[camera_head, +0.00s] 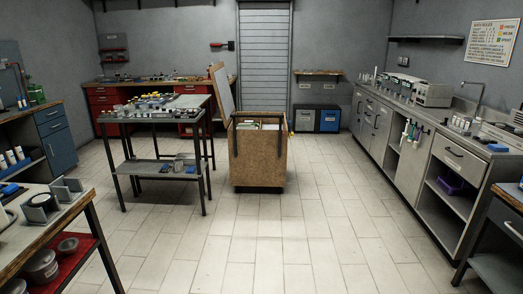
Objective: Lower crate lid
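A brown wood-chip crate (258,165) stands on the tiled floor near the middle of the room. Its top is open, and pale items (258,124) show inside. The crate lid (221,92) stands raised at the left side of the crate, tilted slightly, with a pale inner face and a brown edge. Dark vertical strips show on the crate's upper corners. Neither of my grippers is in view.
A dark metal table (155,119) with small items stands just left of the crate. A workbench (60,205) is at the front left. A long counter (420,125) runs along the right. The floor (290,235) before the crate is clear.

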